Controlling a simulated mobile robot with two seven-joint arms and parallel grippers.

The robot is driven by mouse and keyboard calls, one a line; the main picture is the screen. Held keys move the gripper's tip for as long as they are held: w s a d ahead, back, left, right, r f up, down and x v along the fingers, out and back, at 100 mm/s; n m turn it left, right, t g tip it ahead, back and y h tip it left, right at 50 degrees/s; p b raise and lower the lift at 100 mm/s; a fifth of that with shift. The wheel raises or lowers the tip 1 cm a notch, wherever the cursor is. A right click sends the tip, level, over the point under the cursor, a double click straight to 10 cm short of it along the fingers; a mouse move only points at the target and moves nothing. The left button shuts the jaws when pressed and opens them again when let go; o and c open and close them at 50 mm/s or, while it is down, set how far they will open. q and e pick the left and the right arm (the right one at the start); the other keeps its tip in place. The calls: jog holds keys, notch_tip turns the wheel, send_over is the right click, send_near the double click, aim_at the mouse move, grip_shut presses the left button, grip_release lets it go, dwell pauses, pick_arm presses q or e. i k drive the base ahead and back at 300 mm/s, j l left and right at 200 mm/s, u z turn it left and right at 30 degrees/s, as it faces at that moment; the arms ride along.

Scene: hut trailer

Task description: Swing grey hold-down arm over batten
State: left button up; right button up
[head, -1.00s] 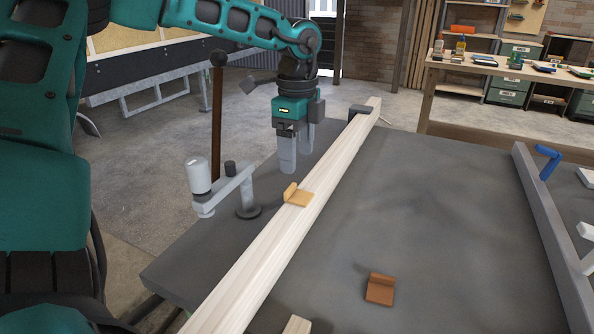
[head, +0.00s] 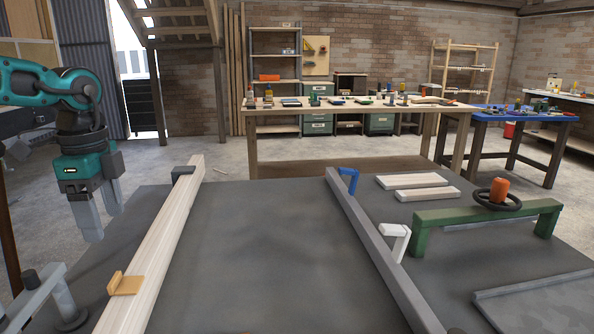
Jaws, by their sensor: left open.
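The grey hold-down arm (head: 38,294) is at the lower left, on its round post, partly cut off by the picture's edge. It lies to the left of the batten, not over it. My left gripper (head: 99,221) is open and empty, pointing down, left of the batten and beyond the hold-down arm. My right gripper is not in view.
A dark end stop (head: 183,174) sits at the batten's far end. A long grey rail (head: 371,243) crosses the table, with a blue lever (head: 349,179) and a white lever (head: 397,239) beside it. A green clamp bridge (head: 486,215) stands at right. The table's middle is clear.

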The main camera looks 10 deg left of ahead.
aim_at(38, 287)
jog(key=k+l, duration=0.15)
jog(key=l, duration=0.25)
jog(key=k+l, duration=0.1)
jog(key=l, duration=0.3)
jog(key=k+l, duration=0.15)
jog(key=l, duration=0.25)
jog(key=k+l, duration=0.15)
jog(key=l, duration=0.25)
jog(key=k+l, duration=0.1)
jog(key=l, duration=0.3)
